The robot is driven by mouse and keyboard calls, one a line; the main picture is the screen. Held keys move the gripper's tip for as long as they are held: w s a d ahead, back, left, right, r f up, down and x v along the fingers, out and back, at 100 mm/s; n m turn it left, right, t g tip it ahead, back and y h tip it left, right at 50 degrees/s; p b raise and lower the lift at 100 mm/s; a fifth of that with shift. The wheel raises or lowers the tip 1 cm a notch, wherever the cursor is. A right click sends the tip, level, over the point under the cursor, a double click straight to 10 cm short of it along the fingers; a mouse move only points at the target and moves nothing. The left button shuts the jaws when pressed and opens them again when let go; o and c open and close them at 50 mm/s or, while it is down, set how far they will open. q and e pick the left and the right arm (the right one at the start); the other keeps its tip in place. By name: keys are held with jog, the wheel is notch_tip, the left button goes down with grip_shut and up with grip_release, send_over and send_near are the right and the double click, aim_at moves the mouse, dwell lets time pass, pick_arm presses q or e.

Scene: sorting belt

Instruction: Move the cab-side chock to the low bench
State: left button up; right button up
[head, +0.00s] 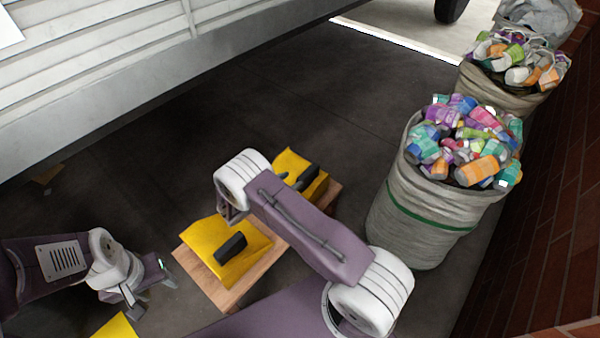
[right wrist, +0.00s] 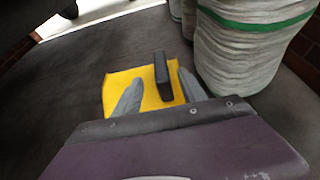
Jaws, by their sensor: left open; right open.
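Two yellow chocks with black handles are at the wooden low bench (head: 226,298) in the head view. The near chock (head: 226,262) lies on the bench top. The far chock (head: 290,160) is at the bench's far end, partly hidden by my right arm. My right gripper (head: 291,181) is open at the far chock. In the right wrist view a yellow chock (right wrist: 118,84) shows beyond the open fingers (right wrist: 160,92), its black handle (right wrist: 162,76) between them, nearer the right finger; contact cannot be told. My left gripper (head: 152,284) is open and empty, left of the bench.
A striped sack of cans and bottles (head: 400,215) stands right of the bench, with another full sack (head: 500,92) behind it. A white slatted vehicle side (head: 90,90) runs along the upper left. Another yellow piece (head: 116,328) shows at the bottom edge. Dark floor beyond the bench is clear.

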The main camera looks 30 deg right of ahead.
jog(key=s+r+m+g+y, duration=0.55)
jog(key=s+m, duration=0.45)
jog(key=s, duration=0.3)
jog(key=s+a+r+m+t+y, duration=0.1)
jog(key=s+a+r+m+y, duration=0.5)
jog(key=s+m, duration=0.3)
jog(key=r+m+y, duration=0.1)
jog(key=m, duration=0.3)
jog(key=shift+a, duration=0.25)
jog(key=shift+t, duration=0.25)
notch_tip(320, 180, up, 30)
jog(key=p, duration=3)
jog(key=shift+r, duration=0.1)
